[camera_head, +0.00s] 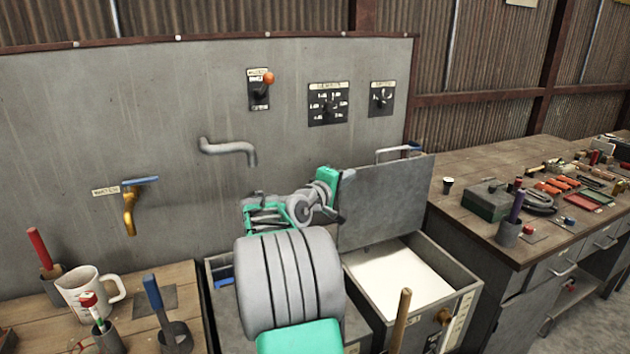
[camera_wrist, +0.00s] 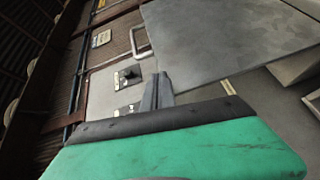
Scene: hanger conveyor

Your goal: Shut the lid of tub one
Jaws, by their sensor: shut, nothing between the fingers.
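A grey metal tub (camera_head: 468,290) with pale contents stands right of my arm. Its flat grey lid (camera_head: 390,205) is raised and stands open at the tub's back, with a bar handle (camera_head: 398,152) at its top edge. The tub's front label is too small to read, so I cannot confirm its number. My gripper (camera_head: 345,176) is at the lid's left edge, partly hidden by my wrist. In the wrist view my gripper (camera_wrist: 157,92) shows closed fingers with nothing held, beside the lid (camera_wrist: 225,40) and near its handle (camera_wrist: 141,38). I cannot tell whether they touch.
A pipe spout (camera_head: 230,148) and a yellow tap (camera_head: 130,210) stick out from the back panel. The left bench holds a white mug (camera_head: 82,293) and tool holders. A cluttered workbench (camera_head: 480,235) stands at the right. A wooden handle (camera_head: 402,318) rises before the tub.

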